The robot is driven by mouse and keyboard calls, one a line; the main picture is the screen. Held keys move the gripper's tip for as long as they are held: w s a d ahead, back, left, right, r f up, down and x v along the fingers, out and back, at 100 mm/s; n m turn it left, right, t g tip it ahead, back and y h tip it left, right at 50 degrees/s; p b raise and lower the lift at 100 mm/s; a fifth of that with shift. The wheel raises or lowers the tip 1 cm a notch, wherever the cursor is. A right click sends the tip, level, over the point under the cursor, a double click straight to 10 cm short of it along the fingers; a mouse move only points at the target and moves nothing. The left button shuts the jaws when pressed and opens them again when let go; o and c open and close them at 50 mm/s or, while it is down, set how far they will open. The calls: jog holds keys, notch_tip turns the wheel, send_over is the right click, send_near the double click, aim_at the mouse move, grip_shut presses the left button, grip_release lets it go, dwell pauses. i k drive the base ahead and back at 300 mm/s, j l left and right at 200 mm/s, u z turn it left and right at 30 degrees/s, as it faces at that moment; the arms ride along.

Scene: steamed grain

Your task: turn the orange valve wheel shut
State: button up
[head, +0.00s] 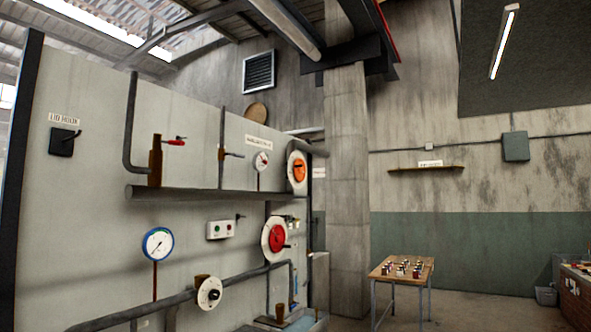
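The orange valve wheel (299,174) is a round orange disc on a pale round plate, high near the right end of the grey wall panel. A dark bar or pointer lies across its upper part. I see it at an angle, and I cannot tell how far it is turned. My gripper is not in view, and nothing of my arm shows near the wheel.
A red wheel (277,238) sits below it on the panel. A white dial (209,294), a blue-rimmed gauge (158,244) and a red lever (174,142) are further left. Pipes (215,194) run along the panel. A wooden table (382,274) with small items stands right of a concrete column (346,190).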

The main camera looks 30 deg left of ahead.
aim_at(303, 170)
jog(key=i+u, duration=0.15)
jog(key=i, duration=0.65)
jog(key=i+u, duration=0.15)
jog(key=i, duration=0.65)
jog(key=i+l+u, duration=0.2)
jog(key=i, duration=0.6)
jog(key=i+u, duration=0.2)
jog(key=i, duration=1.7)
